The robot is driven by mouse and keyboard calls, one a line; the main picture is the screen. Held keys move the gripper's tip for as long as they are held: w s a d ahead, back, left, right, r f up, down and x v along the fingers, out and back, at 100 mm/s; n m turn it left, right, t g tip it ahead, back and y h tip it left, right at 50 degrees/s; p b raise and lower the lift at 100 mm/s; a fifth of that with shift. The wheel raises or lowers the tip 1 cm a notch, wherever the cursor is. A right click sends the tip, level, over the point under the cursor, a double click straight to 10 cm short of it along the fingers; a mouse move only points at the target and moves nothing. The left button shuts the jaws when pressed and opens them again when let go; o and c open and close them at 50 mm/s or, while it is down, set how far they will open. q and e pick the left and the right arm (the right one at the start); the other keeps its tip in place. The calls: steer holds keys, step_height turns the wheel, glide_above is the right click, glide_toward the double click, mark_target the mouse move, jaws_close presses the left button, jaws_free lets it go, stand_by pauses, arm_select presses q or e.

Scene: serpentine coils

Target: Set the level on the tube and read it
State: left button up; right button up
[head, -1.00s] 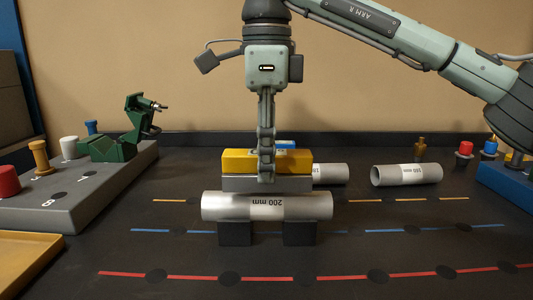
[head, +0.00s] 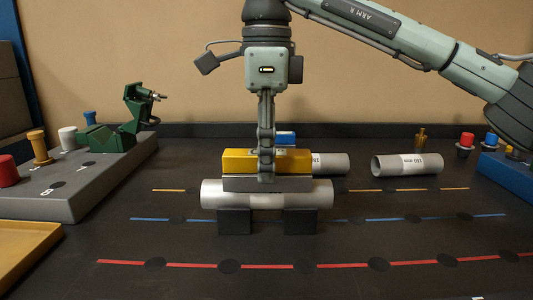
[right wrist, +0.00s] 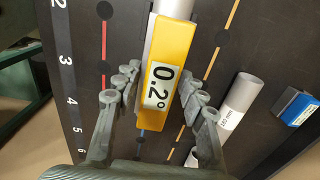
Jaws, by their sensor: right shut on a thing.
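The level, a yellow bar (head: 238,162) on a grey base, is held by my right gripper (head: 266,172), whose fingers come down around its middle. The grey tube (head: 218,194) lies sideways on two black blocks (head: 235,222). The level's base overlaps the tube's upper side and looks to rest on it; exact contact is hard to tell. The base covers most of the tube's label. In the right wrist view, the level's display (right wrist: 160,87) reads 0.2°, and the gripper's fingers (right wrist: 161,88) stand on both sides of it. My left gripper is out of view.
Two more grey tubes lie behind, one at right (head: 405,165) and one partly hidden (head: 332,163). A blue block (head: 286,138) sits behind the level. A grey board (head: 65,208) with pegs and a green device (head: 138,108) stands left. A yellow tray (head: 25,258) is front left.

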steer(key=shift+f, duration=0.25)
steer(key=o, duration=1.3)
steer(key=shift+o, duration=0.2)
steer(key=shift+r, duration=0.1)
